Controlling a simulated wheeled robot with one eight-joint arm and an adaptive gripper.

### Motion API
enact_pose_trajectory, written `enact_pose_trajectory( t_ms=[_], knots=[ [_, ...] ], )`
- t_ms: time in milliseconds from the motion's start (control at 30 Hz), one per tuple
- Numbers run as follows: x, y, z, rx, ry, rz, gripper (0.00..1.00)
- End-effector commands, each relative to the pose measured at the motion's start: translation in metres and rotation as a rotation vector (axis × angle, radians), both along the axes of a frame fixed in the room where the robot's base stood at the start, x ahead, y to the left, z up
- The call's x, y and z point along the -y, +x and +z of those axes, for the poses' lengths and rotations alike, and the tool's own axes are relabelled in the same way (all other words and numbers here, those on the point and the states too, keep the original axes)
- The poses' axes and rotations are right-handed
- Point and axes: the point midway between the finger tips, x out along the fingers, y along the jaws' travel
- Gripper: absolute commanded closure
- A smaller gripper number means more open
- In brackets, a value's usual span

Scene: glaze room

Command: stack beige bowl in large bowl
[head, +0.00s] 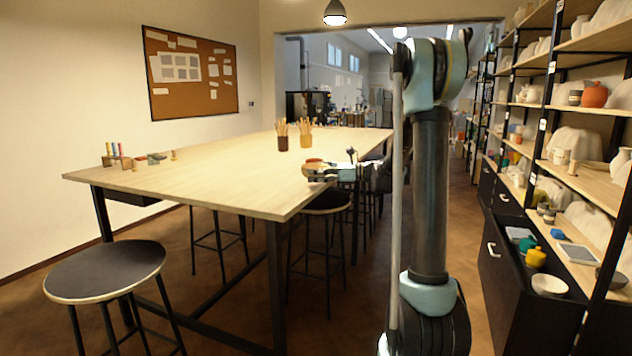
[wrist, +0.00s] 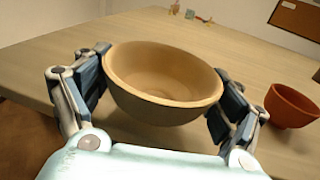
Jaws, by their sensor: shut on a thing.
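My gripper (wrist: 164,82) is shut on the beige bowl (wrist: 160,107), with a finger on each side of it. The bowl is close to upright and looks empty inside. In the head view my gripper (head: 316,172) is at the right edge of the long table, and the beige bowl is hard to make out there. A terracotta bowl (wrist: 292,105) stands on the table to the right in the wrist view, apart from the beige bowl. It also shows in the head view (head: 313,160), just behind my gripper. I cannot tell whether it is the large bowl.
The long wooden table (head: 190,180) has wide clear room. Two pots of brushes (head: 305,140) stand farther back, and small coloured items (head: 118,155) at the far left. Stools (head: 105,270) stand around it. Shelves (head: 590,190) and a white bowl (head: 549,285) are on the right.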

Motion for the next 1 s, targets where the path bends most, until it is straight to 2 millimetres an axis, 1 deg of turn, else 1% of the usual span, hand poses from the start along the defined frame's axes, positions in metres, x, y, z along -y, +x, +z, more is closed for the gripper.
enact_pose_trajectory(
  t_ms=[100, 200, 567, 600, 633, 1000],
  knots=[
    [0.000, 0.001, -0.016, 0.000, 0.000, 0.000, 0.42],
    [0.000, 0.000, -0.024, 0.000, 0.000, 0.000, 0.42],
    [0.000, 0.000, -0.027, 0.000, 0.000, 0.000, 0.42],
    [0.000, 0.000, -0.026, 0.000, 0.000, 0.000, 0.07],
    [0.000, 0.000, -0.026, 0.000, 0.000, 0.000, 0.00],
    [0.001, 0.000, -0.026, 0.000, 0.000, -0.002, 0.00]
  ],
)
